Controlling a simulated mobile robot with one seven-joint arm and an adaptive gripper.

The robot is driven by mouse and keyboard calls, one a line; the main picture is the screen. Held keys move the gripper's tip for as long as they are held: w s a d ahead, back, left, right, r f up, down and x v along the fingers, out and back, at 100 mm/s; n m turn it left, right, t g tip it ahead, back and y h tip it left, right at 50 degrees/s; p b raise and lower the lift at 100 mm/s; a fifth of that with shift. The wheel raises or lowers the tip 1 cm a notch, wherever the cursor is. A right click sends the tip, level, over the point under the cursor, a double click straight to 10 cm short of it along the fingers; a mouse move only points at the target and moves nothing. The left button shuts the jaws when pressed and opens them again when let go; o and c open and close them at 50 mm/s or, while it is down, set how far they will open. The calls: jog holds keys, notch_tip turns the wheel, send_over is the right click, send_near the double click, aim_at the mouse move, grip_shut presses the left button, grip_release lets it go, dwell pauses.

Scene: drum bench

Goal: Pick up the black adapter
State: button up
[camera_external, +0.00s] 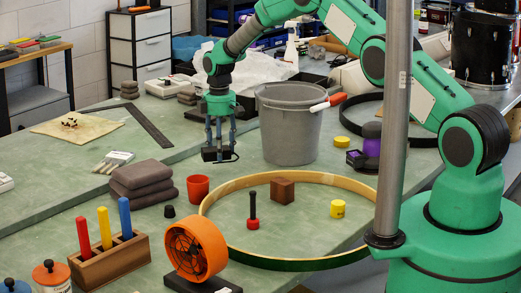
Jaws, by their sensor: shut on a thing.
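My gripper (220,140) points straight down to the left of the grey bucket. Its fingers are shut on the black adapter (211,155), a small dark block with a thin black cable that curves out to the right. The adapter is at the fingertips, close to the green bench top. I cannot tell from this view whether it touches the bench.
The grey bucket (289,125) stands close on the right, with a red-and-white marker (328,104) at its rim. A dark ruler (150,127) lies to the left. Folded grey cloths (141,182), a red cup (198,188) and a wooden hoop (290,176) lie in front.

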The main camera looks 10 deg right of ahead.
jog(key=shift+r, duration=2.85)
